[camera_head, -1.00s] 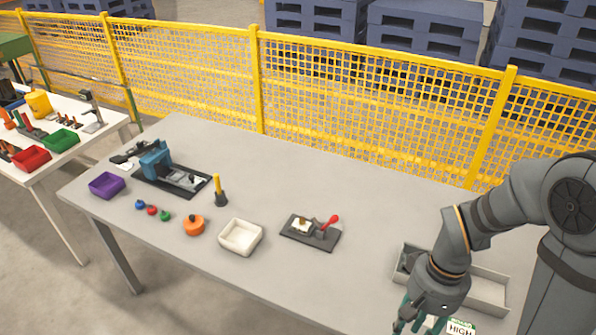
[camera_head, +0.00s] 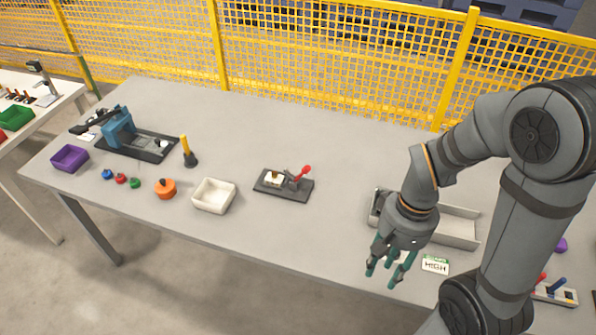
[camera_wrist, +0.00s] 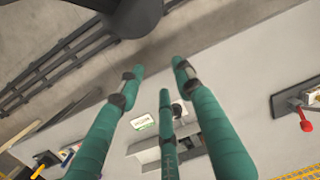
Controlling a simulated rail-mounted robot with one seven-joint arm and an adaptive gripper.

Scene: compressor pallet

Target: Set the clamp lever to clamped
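The clamp lever (camera_head: 302,173) has a red knob and sits on a dark base plate (camera_head: 294,190) in the middle of the table, tilted up to the right. A pale block with a yellowish piece (camera_head: 274,179) lies on the plate's left part. The red lever also shows at the right edge of the wrist view (camera_wrist: 305,122). My gripper (camera_head: 388,272) has teal fingers and hangs at the table's front edge, right of the clamp and well apart from it. In the wrist view its fingers (camera_wrist: 160,95) are spread, with nothing between them.
A grey tray (camera_head: 458,238) lies behind my gripper, with a HIGH label (camera_head: 435,265) beside it. A white bin (camera_head: 214,196), an orange knobbed part (camera_head: 165,188) and a blue fixture (camera_head: 119,128) stand left of the clamp. A yellow fence (camera_head: 330,70) runs behind. Table around the clamp is clear.

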